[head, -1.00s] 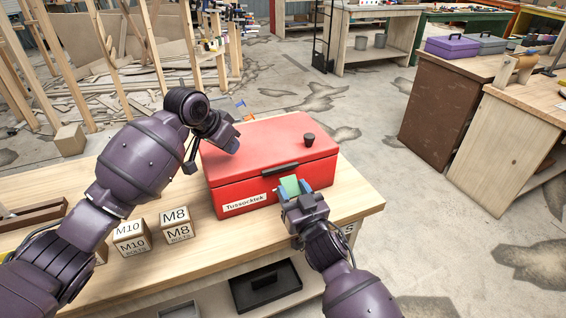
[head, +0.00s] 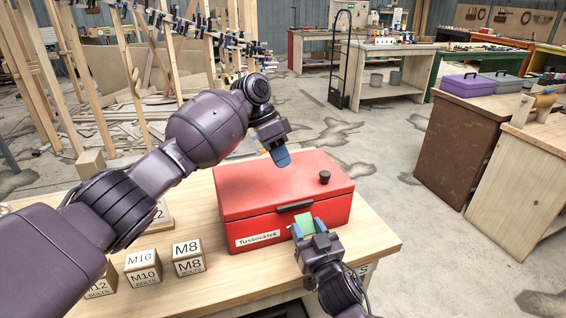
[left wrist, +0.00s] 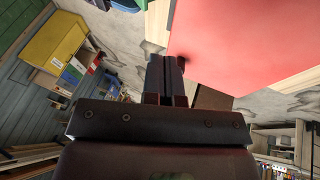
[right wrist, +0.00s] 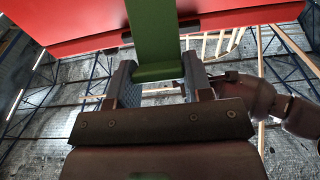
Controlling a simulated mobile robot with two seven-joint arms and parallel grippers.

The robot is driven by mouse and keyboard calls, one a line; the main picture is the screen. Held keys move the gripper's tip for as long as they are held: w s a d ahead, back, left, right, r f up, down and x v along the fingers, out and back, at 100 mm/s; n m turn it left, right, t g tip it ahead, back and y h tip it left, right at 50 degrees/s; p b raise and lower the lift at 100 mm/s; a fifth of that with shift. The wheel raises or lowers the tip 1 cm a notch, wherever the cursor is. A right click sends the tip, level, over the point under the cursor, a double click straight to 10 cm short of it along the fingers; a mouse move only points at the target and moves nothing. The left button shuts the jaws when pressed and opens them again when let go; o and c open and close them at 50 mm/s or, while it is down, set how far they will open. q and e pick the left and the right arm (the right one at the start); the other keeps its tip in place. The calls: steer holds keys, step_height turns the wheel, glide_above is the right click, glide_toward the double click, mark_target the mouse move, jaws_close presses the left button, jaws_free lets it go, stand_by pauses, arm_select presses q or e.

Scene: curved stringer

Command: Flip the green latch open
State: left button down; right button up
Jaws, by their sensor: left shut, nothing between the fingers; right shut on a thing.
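A red toolbox (head: 285,183) labelled "Tussocktek" stands on the wooden bench with its lid down. The green latch (head: 304,225) sticks out from its front, below the dark handle (head: 295,206). My right gripper (head: 306,231) is at the front of the box, shut on the green latch. In the right wrist view the green latch (right wrist: 156,42) runs down from the red box between the two fingers (right wrist: 160,82). My left gripper (head: 282,158) is shut and empty, above the back part of the lid. Its closed fingers (left wrist: 165,75) show beside the red lid (left wrist: 235,45) in the left wrist view.
A black knob (head: 324,177) stands on the lid's right side. Wooden M10 (head: 143,268) and M8 (head: 188,257) bolt boxes stand left of the toolbox. The bench top (head: 372,238) is clear to its right. Other benches stand far off.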

arm_select(q)
glide_toward(305, 217)
steer(key=w+f, duration=0.1)
steer(key=w+d+f, duration=0.1)
steer(key=f, duration=0.1)
steer(key=shift+w+d+f, duration=0.15)
steer(key=shift+w+d, duration=0.05)
steer(key=shift+w, duration=0.15)
arm_select(e)
steer(key=shift+f, duration=0.45)
arm_select(q)
steer(key=shift+s+d+f, duration=0.25)
steer(key=shift+s+f, duration=0.35)
steer(key=shift+s, duration=0.2)
steer(key=shift+s+d+f, duration=0.25)
steer(key=shift+s+f, duration=0.25)
steer(key=shift+s, duration=0.25)
steer(key=shift+s+d+f+t, duration=0.2)
steer(key=shift+s+f+t, duration=0.2)
steer(key=shift+s, duration=0.25)
